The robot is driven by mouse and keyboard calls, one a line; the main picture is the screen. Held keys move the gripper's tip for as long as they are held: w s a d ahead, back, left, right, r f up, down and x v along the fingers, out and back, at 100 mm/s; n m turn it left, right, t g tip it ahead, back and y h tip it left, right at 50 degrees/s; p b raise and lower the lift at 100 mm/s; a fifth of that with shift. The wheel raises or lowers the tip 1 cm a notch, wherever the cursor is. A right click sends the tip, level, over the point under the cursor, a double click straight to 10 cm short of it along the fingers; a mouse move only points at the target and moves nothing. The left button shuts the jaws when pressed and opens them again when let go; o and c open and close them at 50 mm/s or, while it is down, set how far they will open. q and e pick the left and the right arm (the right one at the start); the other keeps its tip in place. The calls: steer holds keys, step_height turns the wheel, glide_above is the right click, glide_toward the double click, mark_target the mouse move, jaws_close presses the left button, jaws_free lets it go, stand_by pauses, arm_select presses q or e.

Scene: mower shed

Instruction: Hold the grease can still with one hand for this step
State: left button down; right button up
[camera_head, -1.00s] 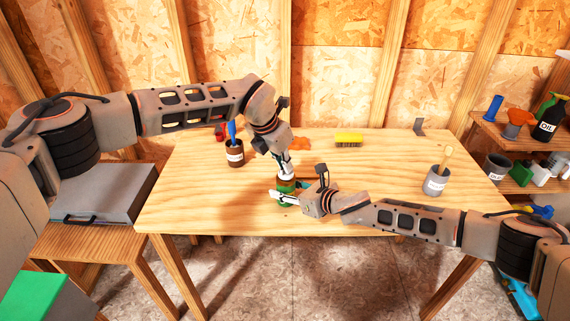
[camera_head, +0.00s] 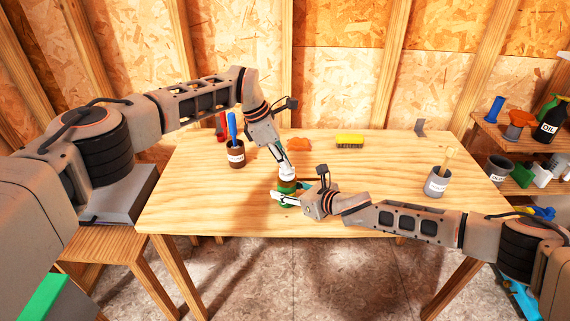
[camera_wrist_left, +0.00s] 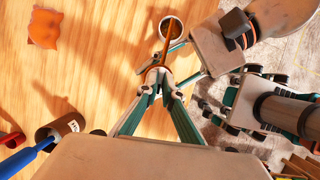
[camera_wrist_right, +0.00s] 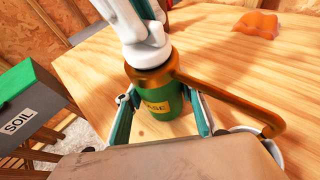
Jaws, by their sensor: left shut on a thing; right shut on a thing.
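The green grease can (camera_head: 286,192) stands upright near the front middle of the table. In the right wrist view the can (camera_wrist_right: 160,105) shows a yellow label, partly hidden, and a brown top (camera_wrist_right: 152,76) with a bent brown bar (camera_wrist_right: 225,97) reaching right. My right gripper (camera_head: 282,198) is shut around the can's body, one finger on each side. My left gripper (camera_head: 287,172) comes down at a slant from above, shut on the can's top part. In the left wrist view its fingers (camera_wrist_left: 158,82) meet at the brown bar's near end; their exact grip is unclear.
A pale-rimmed round thing (camera_wrist_left: 172,28) lies by the bar's far end. Left stands a brown pot (camera_head: 236,160) with a blue handle. Behind are an orange rag (camera_head: 300,144) and yellow brush (camera_head: 349,141). A grey pot (camera_head: 436,184) stands right. Mid-right table is free.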

arm_select(q)
steer(key=shift+m, duration=0.3)
steer(key=c, duration=2.5)
jaws_free()
steer(key=v, duration=1.2)
steer(key=shift+w, duration=0.1)
arm_select(e)
steer(key=o, duration=1.3)
